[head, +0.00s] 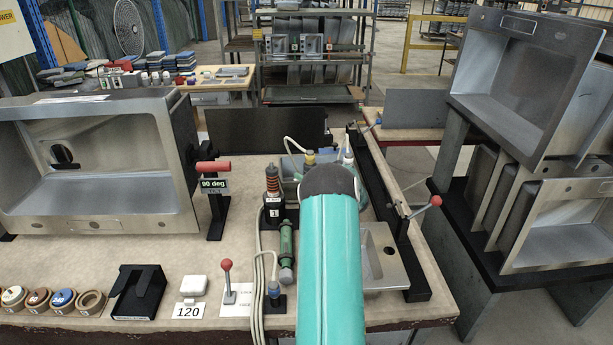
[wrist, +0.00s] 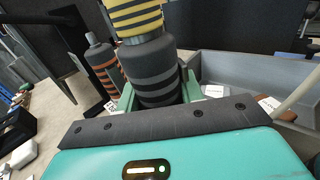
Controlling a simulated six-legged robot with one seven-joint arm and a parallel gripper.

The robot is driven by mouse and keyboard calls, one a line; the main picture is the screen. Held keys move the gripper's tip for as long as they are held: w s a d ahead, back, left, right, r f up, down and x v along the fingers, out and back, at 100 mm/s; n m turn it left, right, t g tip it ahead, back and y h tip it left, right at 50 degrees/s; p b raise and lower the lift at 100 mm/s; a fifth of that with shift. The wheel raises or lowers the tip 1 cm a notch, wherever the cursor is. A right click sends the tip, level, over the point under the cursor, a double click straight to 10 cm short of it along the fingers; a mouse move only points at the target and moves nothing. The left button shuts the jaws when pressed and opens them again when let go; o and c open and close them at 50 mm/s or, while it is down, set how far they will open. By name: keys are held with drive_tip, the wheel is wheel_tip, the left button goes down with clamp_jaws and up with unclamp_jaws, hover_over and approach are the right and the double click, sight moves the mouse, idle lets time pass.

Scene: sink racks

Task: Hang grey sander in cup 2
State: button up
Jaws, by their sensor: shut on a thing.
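The grey sander (wrist: 156,72), dark with lighter grey bands, is in the wrist view between the teal fingers of my gripper (wrist: 158,95). My gripper is shut on it. A yellow-and-black banded part (wrist: 135,16) shows just above it; I cannot tell whether it belongs to the same tool. In the head view my teal arm hides the gripper and the grey sander. An orange-banded sander (head: 272,183) stands upright in a black holder left of my arm, and also shows in the wrist view (wrist: 103,66). I cannot make out cup 2.
A green cylindrical tool (head: 286,244) and cables (head: 262,290) lie close left of my arm. A small metal basin (head: 386,262) is at its right. A large sink (head: 100,225) stands at left, with several discs (head: 62,300) before it. Stacked sinks (head: 555,215) stand right.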

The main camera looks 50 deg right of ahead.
drive_tip(key=shift+f, duration=0.55)
drive_tip(key=o, duration=1.2)
drive_tip(key=shift+o, duration=0.7)
drive_tip(key=shift+f, duration=0.2)
drive_tip(key=s+a, duration=0.1)
drive_tip(key=s, duration=1.2)
drive_tip(key=shift+s, duration=0.4)
drive_tip(key=shift+r, duration=0.1)
